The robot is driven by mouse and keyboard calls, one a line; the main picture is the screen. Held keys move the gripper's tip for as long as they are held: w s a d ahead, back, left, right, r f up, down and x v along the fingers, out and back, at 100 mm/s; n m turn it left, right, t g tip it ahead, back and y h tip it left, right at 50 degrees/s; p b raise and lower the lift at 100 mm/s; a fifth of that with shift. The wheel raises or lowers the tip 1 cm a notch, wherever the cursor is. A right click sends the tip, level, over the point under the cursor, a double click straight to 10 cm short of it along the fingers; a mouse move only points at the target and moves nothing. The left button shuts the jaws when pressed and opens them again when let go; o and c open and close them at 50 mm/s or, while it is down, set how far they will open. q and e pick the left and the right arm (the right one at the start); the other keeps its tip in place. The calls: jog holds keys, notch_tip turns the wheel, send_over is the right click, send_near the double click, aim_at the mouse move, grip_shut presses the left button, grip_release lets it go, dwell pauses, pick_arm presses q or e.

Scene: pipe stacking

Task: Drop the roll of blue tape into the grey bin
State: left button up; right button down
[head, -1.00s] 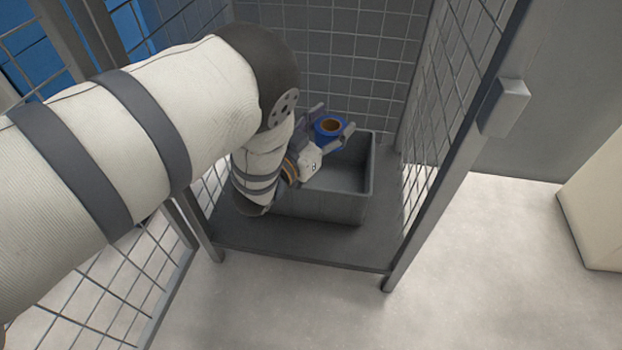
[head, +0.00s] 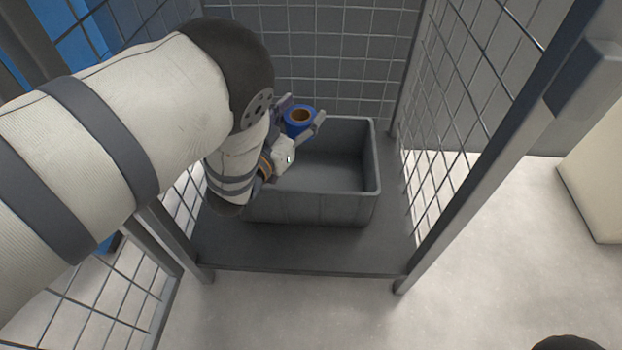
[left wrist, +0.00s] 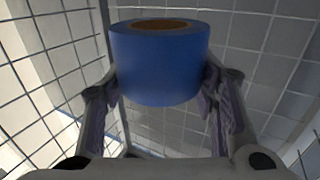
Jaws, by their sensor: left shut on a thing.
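The roll of blue tape (head: 299,122) has a brown core. My left gripper (head: 302,122) is shut on it, with one finger on each side. In the left wrist view the tape (left wrist: 160,65) sits upright between the fingers of the gripper (left wrist: 162,95). In the head view the tape appears over the back left part of the grey bin (head: 312,208), above its rim. The bin stands on a grey shelf floor, and the part of its inside that shows is empty. My left arm and gripper hide its left end. My right gripper is not in view.
The bin stands in a mesh cage with a wire wall behind (head: 340,65) and a wire side panel on the right (head: 470,110). A grey post (head: 500,150) stands at the front right. The shelf floor (head: 300,250) is bare in front of the bin.

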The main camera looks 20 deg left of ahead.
pick_arm(q)
jog(key=shift+f, duration=0.15)
jog(key=o, duration=1.3)
notch_tip(320, 180, up, 10)
jog(key=shift+r, duration=0.1)
